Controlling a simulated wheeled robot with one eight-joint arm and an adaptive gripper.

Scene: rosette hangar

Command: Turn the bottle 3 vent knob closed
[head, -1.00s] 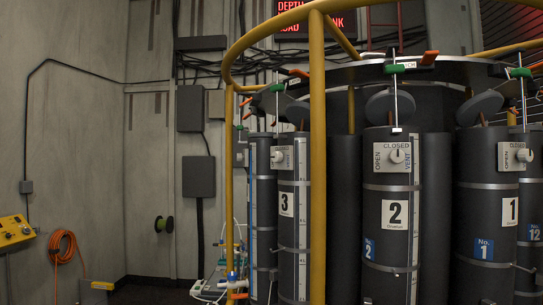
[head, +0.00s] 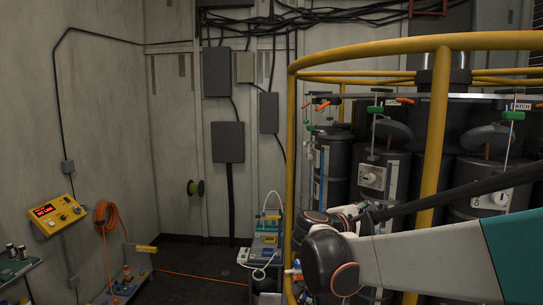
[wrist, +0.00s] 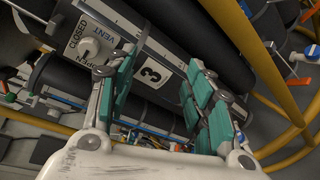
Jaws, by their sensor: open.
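Bottle 3 (wrist: 152,48) is a dark cylinder lying slantwise across the wrist view, its white "3" label facing me. Its vent knob (wrist: 88,47) is pale and round, on a white plate marked CLOSED, OPEN and VENT. I cannot tell where the knob points. In the head view, what appears to be the same knob (head: 373,178) shows above my arm, its number label not visible. My gripper (wrist: 160,78) is open and empty, its teal-padded fingers well apart. The knob lies left of the left finger in the wrist view, and they look apart.
A yellow ring frame (head: 440,130) with upright posts surrounds the bottles; a post stands near my arm. Another bottle (head: 490,200) is at right. A small cart (head: 266,240) stands left of the frame. A yellow control box (head: 56,214) and orange hose are at far left. Floor between is clear.

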